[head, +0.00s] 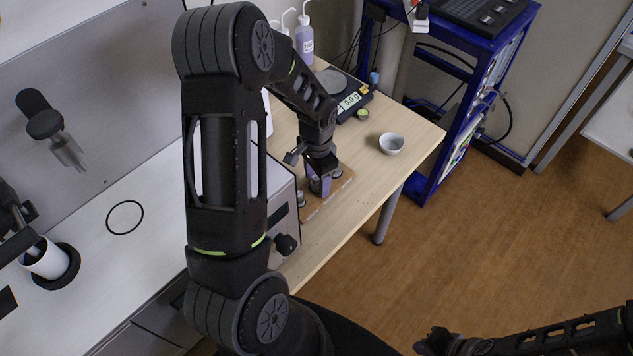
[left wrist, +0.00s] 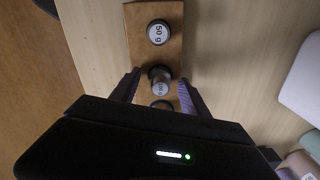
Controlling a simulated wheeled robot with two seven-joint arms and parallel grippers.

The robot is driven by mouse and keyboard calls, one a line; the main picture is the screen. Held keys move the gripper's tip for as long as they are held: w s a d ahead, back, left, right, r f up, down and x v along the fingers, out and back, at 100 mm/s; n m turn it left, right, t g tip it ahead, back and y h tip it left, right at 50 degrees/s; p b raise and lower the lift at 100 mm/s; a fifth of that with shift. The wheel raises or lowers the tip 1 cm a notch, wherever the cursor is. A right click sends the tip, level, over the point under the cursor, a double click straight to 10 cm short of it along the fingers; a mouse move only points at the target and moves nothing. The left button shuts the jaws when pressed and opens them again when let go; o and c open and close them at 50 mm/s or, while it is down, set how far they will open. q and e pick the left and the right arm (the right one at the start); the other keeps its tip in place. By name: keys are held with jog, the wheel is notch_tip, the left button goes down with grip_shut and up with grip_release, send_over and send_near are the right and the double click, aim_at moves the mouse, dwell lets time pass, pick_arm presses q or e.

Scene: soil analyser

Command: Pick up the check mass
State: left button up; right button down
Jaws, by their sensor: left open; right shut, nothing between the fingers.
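Several metal check masses stand in a row on a brown wooden block (head: 332,194) on the bench. In the left wrist view, the mass marked 50 g (left wrist: 157,32) is beyond my fingers. Another labelled mass (left wrist: 161,86) lies between the open fingers of my left gripper (left wrist: 158,94); its marking is too small to read surely, and I cannot tell whether the fingers touch it. A third (left wrist: 162,104) is partly hidden by the gripper body. In the head view my left gripper (head: 320,184) is low over the block. My right gripper (head: 437,342) is shut and empty, far from the bench.
A white bowl (head: 391,143) and a balance (head: 352,100) with a lit display stand behind the block. A pale instrument (head: 284,210) with a dark knob is close on the left. A blue cart (head: 455,150) stands past the bench's right end. Bench space right of the block is clear.

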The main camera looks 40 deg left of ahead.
pick_arm(q)
jog(key=shift+c, duration=0.3)
grip_shut()
dwell(0.3)
